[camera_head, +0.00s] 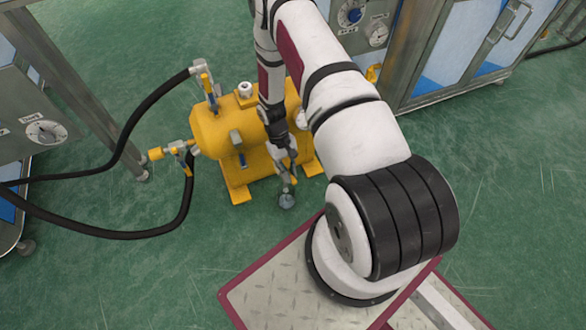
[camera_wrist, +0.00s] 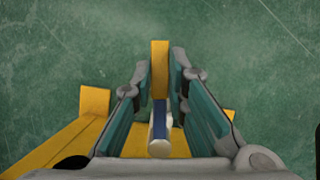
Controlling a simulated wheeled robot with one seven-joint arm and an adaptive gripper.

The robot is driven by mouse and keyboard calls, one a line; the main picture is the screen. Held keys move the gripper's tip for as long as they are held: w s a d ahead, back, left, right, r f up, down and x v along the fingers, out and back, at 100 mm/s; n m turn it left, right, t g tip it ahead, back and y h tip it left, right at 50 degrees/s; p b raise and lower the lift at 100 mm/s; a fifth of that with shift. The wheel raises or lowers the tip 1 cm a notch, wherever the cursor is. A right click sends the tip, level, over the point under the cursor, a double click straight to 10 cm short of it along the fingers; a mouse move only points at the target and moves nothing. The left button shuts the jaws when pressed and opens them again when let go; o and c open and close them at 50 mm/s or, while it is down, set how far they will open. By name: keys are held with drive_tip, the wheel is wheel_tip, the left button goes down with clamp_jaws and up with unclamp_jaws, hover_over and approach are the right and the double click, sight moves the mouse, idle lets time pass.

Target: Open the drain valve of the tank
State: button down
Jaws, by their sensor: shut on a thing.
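The yellow tank (camera_head: 214,132) stands on the green floor in the head view, left of my arm. A blue and silver piece (camera_wrist: 159,132) lies in line with the bar, nearer the palm. The valve's body is mostly hidden in the head view. Whether the valve is turned cannot be told.
Two black hoses (camera_head: 152,98) run from the tank's left side toward a machine (camera_head: 42,135) at the left. Cabinets (camera_head: 450,50) stand at the upper right. The tank's yellow feet (camera_head: 241,196) rest on the floor.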

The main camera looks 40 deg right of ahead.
drive_tip(key=shift+w+a+m+y, duration=0.15)
drive_tip(key=shift+a+m+y, duration=0.15)
drive_tip(key=shift+a+m, duration=0.5)
drive_tip(key=shift+d+m, duration=0.1)
drive_tip(key=shift+m, duration=0.2)
drive_tip(key=c, duration=1.6)
unclamp_jaws()
drive_tip(key=v, duration=1.2)
